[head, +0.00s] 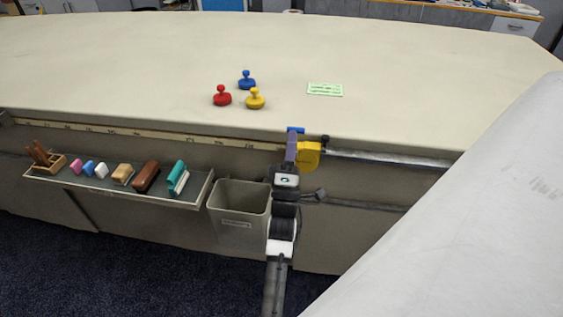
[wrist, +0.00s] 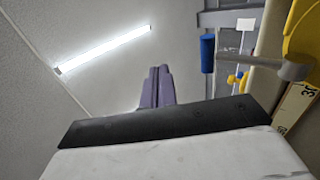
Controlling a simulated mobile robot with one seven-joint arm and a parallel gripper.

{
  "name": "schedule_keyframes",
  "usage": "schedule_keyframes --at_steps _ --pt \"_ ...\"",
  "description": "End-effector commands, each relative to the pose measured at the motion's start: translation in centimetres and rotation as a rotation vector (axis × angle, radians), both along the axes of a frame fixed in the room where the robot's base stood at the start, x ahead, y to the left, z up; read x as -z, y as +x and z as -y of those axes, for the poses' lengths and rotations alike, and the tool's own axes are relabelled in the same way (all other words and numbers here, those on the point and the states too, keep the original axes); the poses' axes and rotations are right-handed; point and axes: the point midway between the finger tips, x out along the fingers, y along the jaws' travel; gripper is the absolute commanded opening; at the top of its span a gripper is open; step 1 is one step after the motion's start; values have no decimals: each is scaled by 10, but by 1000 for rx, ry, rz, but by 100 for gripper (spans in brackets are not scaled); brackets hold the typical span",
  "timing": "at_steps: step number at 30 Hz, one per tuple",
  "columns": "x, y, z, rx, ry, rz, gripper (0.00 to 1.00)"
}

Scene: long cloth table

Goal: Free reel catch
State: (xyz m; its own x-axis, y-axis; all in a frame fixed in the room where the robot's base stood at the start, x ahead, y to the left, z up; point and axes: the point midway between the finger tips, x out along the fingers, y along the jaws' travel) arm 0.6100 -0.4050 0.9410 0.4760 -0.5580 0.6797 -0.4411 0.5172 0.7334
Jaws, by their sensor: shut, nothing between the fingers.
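A yellow reel (head: 308,156) sits at the table's front edge, right beside my gripper. In the wrist view the reel (wrist: 303,38) is cut off at the right edge. A blue cylindrical piece (wrist: 207,53), likely the catch's grip, stands at the end of a grey bar (wrist: 265,64) across the reel. Its blue top (head: 295,130) shows just beyond my fingertips in the head view. My gripper (head: 292,137) has purple fingers, also seen in the wrist view (wrist: 158,70). They are shut together and empty, pointing up left of the blue piece, with a visible gap in that view.
A tape scale (head: 140,133) runs along the table's front edge. Red (head: 222,97), blue (head: 246,82) and yellow (head: 255,101) knobs and a green card (head: 325,89) lie on the cloth table (head: 420,70). A tray (head: 110,186) and a bin (head: 238,215) are left of my arm.

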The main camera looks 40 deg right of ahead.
Motion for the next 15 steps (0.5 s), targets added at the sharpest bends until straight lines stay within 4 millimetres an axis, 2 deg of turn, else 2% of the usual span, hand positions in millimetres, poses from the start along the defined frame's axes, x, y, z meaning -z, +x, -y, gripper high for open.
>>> schedule_keyframes --at_steps 9,15 --pt "-11 -41 -47 -1 0 0 0" --pt "-18 -59 -67 1 0 -1 0"
